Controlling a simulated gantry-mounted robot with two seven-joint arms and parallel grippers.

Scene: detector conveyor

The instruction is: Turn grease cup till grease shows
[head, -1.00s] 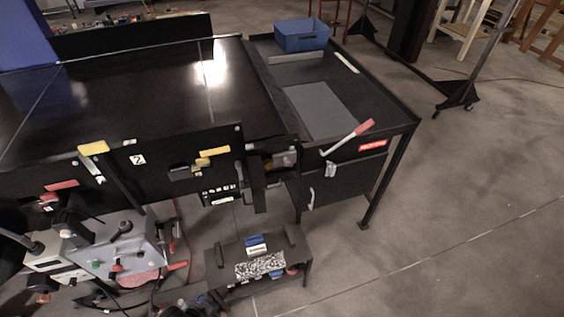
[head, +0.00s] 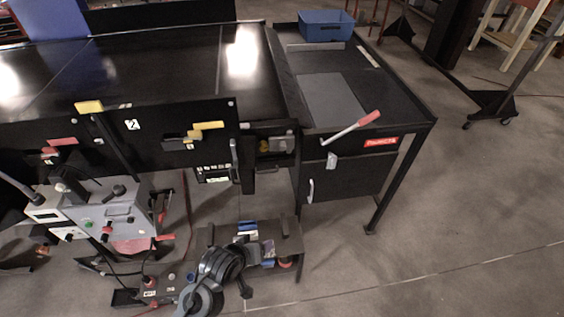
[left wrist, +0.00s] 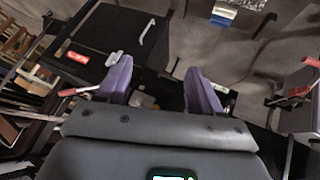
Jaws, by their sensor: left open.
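I cannot pick out a grease cup for certain. A small recess (head: 276,147) in the conveyor's front, beside the cabinet, holds a grey part and a yellowish part, too small to tell more. My left gripper (left wrist: 160,88) shows in the left wrist view with its two purple fingers apart and nothing clearly held between them. Small pale and yellowish parts lie beyond the fingers, partly hidden by the gripper body. In the head view dark links of my arm are at the bottom centre, and no fingertips can be made out. My right gripper is not in view.
A low black stand (head: 290,240) is below, partly behind my arm. A grey control box (head: 105,205) is at left.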

